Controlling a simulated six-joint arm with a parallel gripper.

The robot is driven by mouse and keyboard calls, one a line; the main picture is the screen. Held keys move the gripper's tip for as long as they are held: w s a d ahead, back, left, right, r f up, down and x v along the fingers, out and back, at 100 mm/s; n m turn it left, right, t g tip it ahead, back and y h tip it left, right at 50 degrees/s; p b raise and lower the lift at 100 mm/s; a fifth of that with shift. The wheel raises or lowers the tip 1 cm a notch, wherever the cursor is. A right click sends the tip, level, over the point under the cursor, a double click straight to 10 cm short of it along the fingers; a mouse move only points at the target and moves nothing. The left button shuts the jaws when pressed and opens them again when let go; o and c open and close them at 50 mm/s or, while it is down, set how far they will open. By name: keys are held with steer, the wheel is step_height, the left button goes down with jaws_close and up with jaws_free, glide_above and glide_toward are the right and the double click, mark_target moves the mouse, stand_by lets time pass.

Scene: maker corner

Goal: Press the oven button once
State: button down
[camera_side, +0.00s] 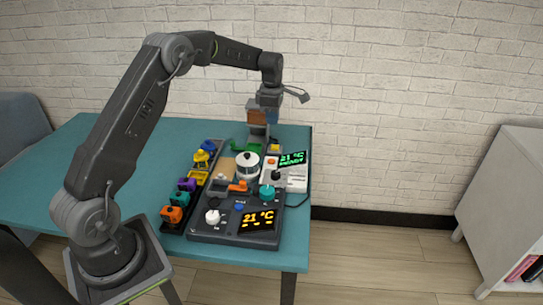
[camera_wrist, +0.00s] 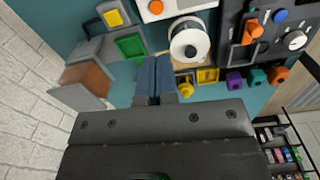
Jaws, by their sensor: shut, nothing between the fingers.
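The dark panel (camera_side: 207,232) at the table's front has an orange 21 °C display (camera_side: 257,221), a blue button (camera_side: 239,206), a white knob (camera_side: 212,217) and an orange lever (camera_side: 238,186). The blue button also shows in the wrist view (camera_wrist: 280,15). The white panel (camera_side: 297,184) behind it has a green 21 °C display (camera_side: 292,158) and an orange-red button (camera_wrist: 156,7). No label shows which is the oven. My gripper (camera_wrist: 154,98) is shut and empty, pointing down over the back of the table, apart from both panels.
A white round pot or spool (camera_wrist: 184,50) stands near my fingers. A grey piece with a yellow button (camera_wrist: 113,17), a green tray (camera_wrist: 131,46) and a brown-faced box (camera_wrist: 84,84) lie close by. Several coloured pieces line the table's left rack (camera_side: 173,226).

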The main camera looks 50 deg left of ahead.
mark_target(271, 161)
steer(key=shift+w+a+f+n, duration=0.2)
steer(key=shift+a+f+n, duration=0.25)
steer(key=shift+f, duration=0.3)
step_height(271, 161, down, 14)
steer(key=shift+f, duration=0.1)
stand_by(0.4)
steer(key=shift+s+f, duration=0.15)
steer(key=shift+f, duration=0.85)
step_height(271, 161, up, 15)
steer(key=shift+w, duration=0.35)
